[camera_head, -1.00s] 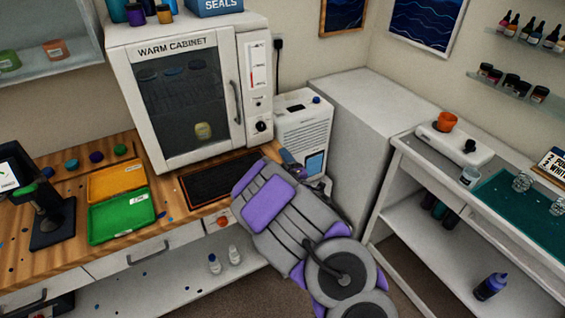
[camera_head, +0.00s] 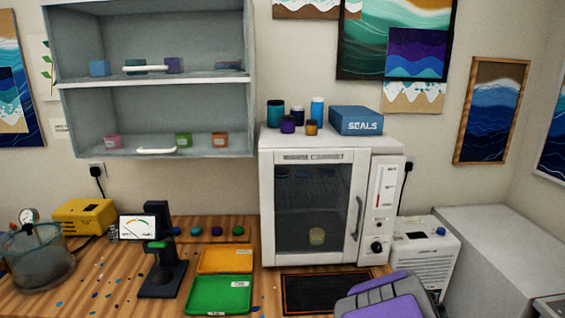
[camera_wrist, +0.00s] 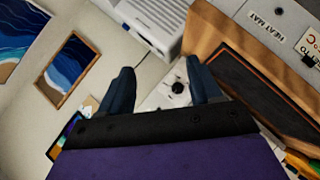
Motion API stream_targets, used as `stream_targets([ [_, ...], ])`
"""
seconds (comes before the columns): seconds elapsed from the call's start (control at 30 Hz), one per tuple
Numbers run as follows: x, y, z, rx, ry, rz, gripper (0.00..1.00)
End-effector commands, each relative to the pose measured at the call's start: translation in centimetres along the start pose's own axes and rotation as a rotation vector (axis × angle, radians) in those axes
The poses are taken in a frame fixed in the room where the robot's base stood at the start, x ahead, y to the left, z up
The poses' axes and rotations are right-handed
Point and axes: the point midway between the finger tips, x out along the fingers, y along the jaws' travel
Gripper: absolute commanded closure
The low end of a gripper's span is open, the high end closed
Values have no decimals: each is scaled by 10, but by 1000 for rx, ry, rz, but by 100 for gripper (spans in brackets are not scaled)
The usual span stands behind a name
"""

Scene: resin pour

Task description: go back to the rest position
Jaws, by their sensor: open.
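My gripper (camera_wrist: 160,88) shows in the wrist view with its two dark blue fingers spread apart and nothing between them. A white device with a dark knob shows beyond the gap. In the head view only my grey and purple arm shows at the bottom right, in front of the black heat mat (camera_head: 325,291); the fingers are out of that view. The heat mat also lies to the right of the fingers in the wrist view (camera_wrist: 262,92).
The white warm cabinet (camera_head: 272,215) stands on the wooden bench, with a yellow jar inside. Green (camera_head: 219,312) and orange trays (camera_head: 225,260) lie left of the mat. A white unit (camera_head: 425,257) and grey cabinet (camera_head: 497,255) stand right. A yellow pump (camera_head: 84,216) is far left.

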Motion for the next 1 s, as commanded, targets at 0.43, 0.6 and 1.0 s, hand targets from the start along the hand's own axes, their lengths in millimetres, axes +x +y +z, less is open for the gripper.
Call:
stream_targets([
  [0.43,-154,-59,23,352,-419,-372,36],
  [0.6,-233,-89,34,413,-580,-534,36],
  [1.0,-397,-121,74,377,-899,-791,36],
])
